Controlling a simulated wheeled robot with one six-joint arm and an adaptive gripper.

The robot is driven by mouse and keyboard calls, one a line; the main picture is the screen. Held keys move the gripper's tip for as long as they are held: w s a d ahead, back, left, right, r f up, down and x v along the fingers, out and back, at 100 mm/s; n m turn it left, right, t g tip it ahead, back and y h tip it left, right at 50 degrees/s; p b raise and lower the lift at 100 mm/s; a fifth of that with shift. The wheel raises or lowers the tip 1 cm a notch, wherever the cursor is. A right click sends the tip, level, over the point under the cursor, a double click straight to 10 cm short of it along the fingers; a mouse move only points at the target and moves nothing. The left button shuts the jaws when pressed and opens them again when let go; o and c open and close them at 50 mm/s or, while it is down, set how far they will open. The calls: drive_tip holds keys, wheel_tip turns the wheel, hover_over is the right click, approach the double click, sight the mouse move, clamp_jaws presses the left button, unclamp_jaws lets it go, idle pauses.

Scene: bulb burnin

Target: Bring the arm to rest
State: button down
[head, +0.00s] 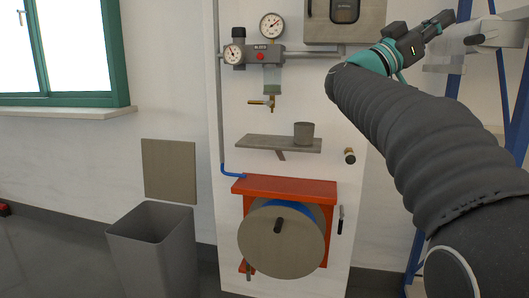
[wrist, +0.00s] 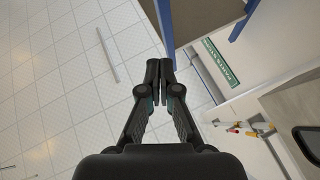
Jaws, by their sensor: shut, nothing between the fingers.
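My arm, in a dark ribbed sleeve, reaches up from the lower right of the head view. My gripper (head: 446,20) is at the upper right there, raised in front of the white wall near a blue rack. In the wrist view my gripper (wrist: 160,70) has its fingertips together with nothing between them. The gripper touches no object that I can make out.
A white panel carries gauges (head: 254,52), a small shelf (head: 278,143) with a grey cup (head: 304,133), and a hose reel (head: 281,240). A grey bin (head: 154,250) stands left of it. A blue rack (head: 518,120) stands at the right, close to my arm.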

drive_tip(key=w+a+f+n+t+y, duration=0.4)
drive_tip(key=w+n+t+y, duration=0.25)
drive_tip(key=t, duration=0.25)
drive_tip(key=w+a+f+n+t+y, duration=0.35)
drive_tip(key=w+n+t+y, duration=0.2)
drive_tip(key=w+t, duration=0.2)
drive_tip(key=a+f+n+g+y, duration=0.1)
drive_tip(key=a+f+n+y, duration=0.2)
drive_tip(key=a+f+y, duration=0.3)
drive_tip(key=a+f+n+y, duration=0.3)
drive_tip(key=f+y, duration=0.2)
drive_tip(key=f, duration=0.3)
drive_tip(key=s+a+f+g+y, duration=0.35)
drive_tip(key=s+f+g, duration=0.55)
drive_tip(key=s+f, duration=0.95)
drive_tip(key=s+d+f+g+h, duration=0.1)
drive_tip(key=s+f, duration=0.4)
drive_tip(key=s, duration=0.5)
drive_tip(key=s+d+f+g+h, duration=0.1)
drive_tip(key=s+f+g, duration=0.1)
drive_tip(key=s+f, duration=0.4)
drive_tip(key=s, duration=0.3)
drive_tip(key=shift+s+d+f, duration=0.15)
drive_tip(key=shift+s+d, duration=0.05)
drive_tip(key=shift+s, duration=0.15)
